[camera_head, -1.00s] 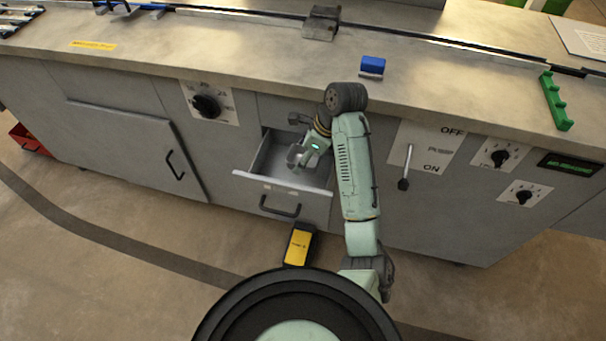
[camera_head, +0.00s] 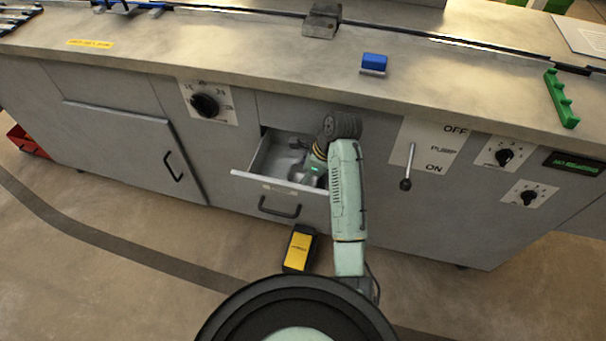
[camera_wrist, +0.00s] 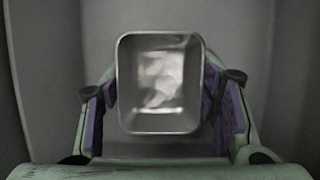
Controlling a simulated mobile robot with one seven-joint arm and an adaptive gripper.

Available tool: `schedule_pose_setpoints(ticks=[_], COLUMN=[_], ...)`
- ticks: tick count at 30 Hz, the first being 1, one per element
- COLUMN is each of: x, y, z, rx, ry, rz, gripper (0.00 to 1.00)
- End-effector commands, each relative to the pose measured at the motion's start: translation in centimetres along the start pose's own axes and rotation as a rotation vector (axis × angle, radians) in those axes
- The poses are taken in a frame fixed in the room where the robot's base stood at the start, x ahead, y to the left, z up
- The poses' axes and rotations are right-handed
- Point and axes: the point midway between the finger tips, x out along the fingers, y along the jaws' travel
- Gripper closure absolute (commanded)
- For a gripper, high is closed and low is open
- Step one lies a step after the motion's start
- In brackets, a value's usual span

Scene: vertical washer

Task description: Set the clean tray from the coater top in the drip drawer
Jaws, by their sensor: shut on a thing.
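The clean tray (camera_wrist: 160,123) is a small, empty, shiny metal tray with rounded corners. It shows in the wrist view between the two fingers of my gripper (camera_wrist: 160,95), which is shut on it. The drip drawer (camera_head: 280,186) is pulled open at the front of the coater. My gripper (camera_head: 308,168) reaches down into the drawer's right part in the head view. The grey drawer floor (camera_wrist: 110,40) lies below the tray in the wrist view; I cannot tell whether the tray touches it. In the head view my arm hides the tray.
The coater top (camera_head: 230,50) carries a blue block (camera_head: 374,62) and a green rack (camera_head: 561,98). The pump lever (camera_head: 408,168) stands out right of my arm. A yellow-and-black box (camera_head: 299,248) is on the floor below the drawer.

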Motion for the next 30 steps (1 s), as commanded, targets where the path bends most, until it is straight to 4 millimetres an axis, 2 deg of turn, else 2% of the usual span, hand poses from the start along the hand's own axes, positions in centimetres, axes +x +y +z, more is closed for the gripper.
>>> schedule_pose_setpoints(ticks=[10, 21, 26, 30], x=[0.1, -0.3, -2.5, -6.5], y=[0.0, -0.1, -0.1, -0.1], z=[0.0, 0.1, 0.2, 0.2], rx=[0.000, 0.000, -0.002, 0.002], ry=[0.000, 0.000, 0.000, 0.002], rz=[0.000, -0.002, -0.004, -0.004], gripper=[0.24, 0.24, 0.24, 0.24])
